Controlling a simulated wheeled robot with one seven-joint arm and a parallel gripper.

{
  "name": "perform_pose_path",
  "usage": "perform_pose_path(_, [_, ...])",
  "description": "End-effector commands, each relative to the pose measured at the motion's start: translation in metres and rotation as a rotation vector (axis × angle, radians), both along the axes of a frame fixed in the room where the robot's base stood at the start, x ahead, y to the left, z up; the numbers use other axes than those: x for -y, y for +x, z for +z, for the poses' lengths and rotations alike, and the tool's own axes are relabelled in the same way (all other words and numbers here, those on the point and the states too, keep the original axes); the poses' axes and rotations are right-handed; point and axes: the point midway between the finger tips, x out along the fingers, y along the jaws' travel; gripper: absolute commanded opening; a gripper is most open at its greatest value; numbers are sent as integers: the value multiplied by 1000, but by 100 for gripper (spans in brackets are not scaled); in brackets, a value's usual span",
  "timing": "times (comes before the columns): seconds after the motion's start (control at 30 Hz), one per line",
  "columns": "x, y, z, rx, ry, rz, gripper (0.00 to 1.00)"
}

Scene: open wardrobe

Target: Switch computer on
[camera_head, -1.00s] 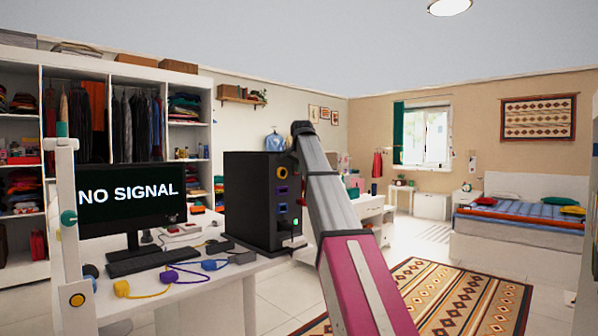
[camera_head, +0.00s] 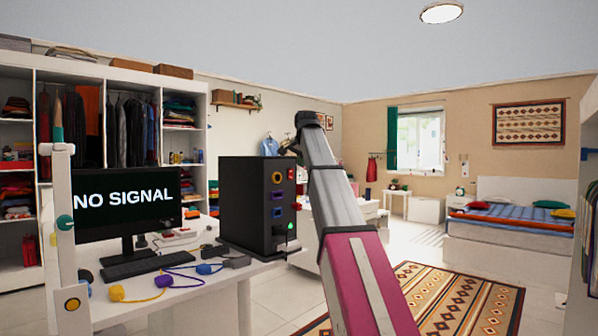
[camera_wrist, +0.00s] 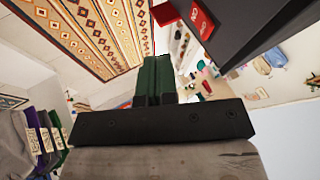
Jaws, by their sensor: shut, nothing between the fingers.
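The black computer tower (camera_head: 248,205) stands upright on the right end of the white desk, with coloured sockets on one face. Its narrow right face has red parts (camera_head: 291,175) and a small green light (camera_head: 291,227). The monitor (camera_head: 128,200) reads "NO SIGNAL". My gripper (camera_wrist: 155,60) is shut and empty in the wrist view, its dark green fingers together. The tower's dark edge (camera_wrist: 262,25) is at upper right there, with a red part bearing a white mark (camera_wrist: 203,19), apart from the fingertips. In the head view my arm's end is near the tower's upper right corner, fingers not clear.
The desk (camera_head: 190,290) holds a keyboard (camera_head: 147,264) and yellow, purple and blue plugs on cables (camera_head: 163,280). A patterned rug (camera_head: 455,300) lies on open floor at right. An open wardrobe (camera_head: 100,85) stands behind the desk.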

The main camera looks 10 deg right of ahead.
Motion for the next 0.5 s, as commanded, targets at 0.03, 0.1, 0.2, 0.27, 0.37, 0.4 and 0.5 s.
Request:
perform_pose_path(0.03, [0, -7, 8, 3, 0, 0, 0])
perform_pose_path(0.1, [1, -14, 15, 0, 0, 0, 0])
perform_pose_path(0.2, [1, -21, 25, 1, 0, 0, 0])
perform_pose_path(0.27, [1, -24, 28, 1, -1, 0, 0])
perform_pose_path(0.37, [1, -28, 32, -1, -1, 0, 0])
perform_pose_path(0.4, [1, -28, 32, -1, -1, 0, 0])
perform_pose_path(0.5, [1, -29, 33, -1, 0, 0, 0])
